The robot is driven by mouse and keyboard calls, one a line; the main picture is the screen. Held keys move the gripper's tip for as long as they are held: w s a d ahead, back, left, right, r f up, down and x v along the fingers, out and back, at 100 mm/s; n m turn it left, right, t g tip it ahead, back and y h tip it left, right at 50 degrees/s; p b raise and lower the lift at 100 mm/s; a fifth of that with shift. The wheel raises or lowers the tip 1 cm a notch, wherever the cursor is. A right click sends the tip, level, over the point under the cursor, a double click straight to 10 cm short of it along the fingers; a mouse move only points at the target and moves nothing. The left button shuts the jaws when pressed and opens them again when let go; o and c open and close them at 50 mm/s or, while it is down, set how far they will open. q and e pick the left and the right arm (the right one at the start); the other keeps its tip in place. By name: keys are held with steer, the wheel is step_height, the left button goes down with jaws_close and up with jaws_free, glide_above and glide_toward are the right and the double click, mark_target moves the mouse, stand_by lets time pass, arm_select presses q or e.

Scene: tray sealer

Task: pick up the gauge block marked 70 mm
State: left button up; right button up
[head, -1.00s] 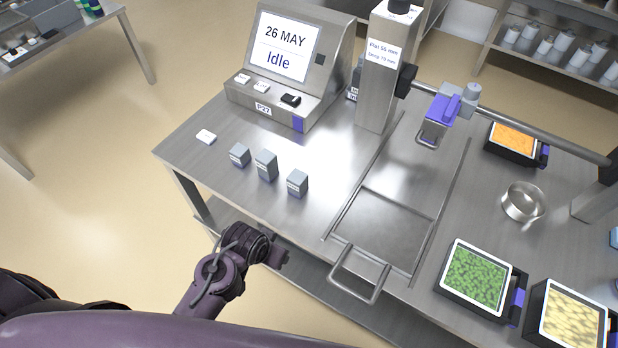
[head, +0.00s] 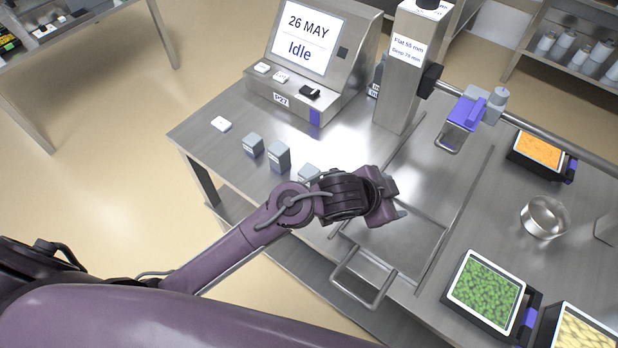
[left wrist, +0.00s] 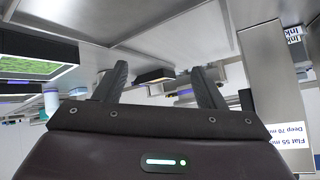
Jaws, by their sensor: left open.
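Three grey gauge blocks stand in a row on the steel table, left of the sealer's tray bay. They are the left block (head: 252,146), the middle block (head: 278,157) and the right block (head: 308,173). Their markings are too small to read, so I cannot tell which one is 70 mm. My left gripper (head: 394,202) is open and empty, above the table's front part, to the right of the blocks. My left wrist partly hides the right block. The fingers also show in the left wrist view (left wrist: 160,84), with no block between them. My right gripper is not in view.
The sealer console (head: 305,60) reads "26 MAY" and "Idle". A white card (head: 221,124) lies at left. A tray of green food (head: 486,287) and a metal bowl (head: 545,217) stand at right.

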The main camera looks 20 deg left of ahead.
mark_target(309, 171)
arm_select(q)
steer(key=s+d+m+g+h, duration=0.1)
steer(key=d+m+g+h, duration=0.1)
steer(key=d+m+g, duration=0.5)
steer(key=w+a+f+m+y, duration=0.1)
steer(key=a, duration=0.2)
steer(key=w+a+f+m+y, duration=0.1)
steer(key=a+m, duration=0.1)
steer(key=a, duration=0.2)
steer(key=a+f+m+t+y+b, duration=0.1)
steer(key=a+y, duration=0.1)
steer(key=a, duration=0.1)
steer(key=shift+w+a+f+m, duration=0.15)
steer(key=shift+w+a+m, duration=0.15)
steer(key=shift+w+a, duration=0.1)
steer(key=w+a+r+y, duration=0.1)
steer(key=a, duration=0.4)
steer(key=w+a+r+n+g+y, duration=0.1)
steer(key=a+y, duration=0.1)
steer(key=a, duration=0.3)
steer(key=w+a+r+y, duration=0.1)
steer(key=a+r, duration=0.1)
steer(key=a, duration=0.3)
steer(key=shift+w+a+n, duration=0.3)
steer(key=shift+a, duration=0.05)
steer(key=shift+a+f, duration=0.1)
steer(key=shift+f, duration=0.15)
steer(key=shift+s+f, duration=0.15)
steer(key=shift+f, duration=3.35)
steer(key=shift+c, duration=0.2)
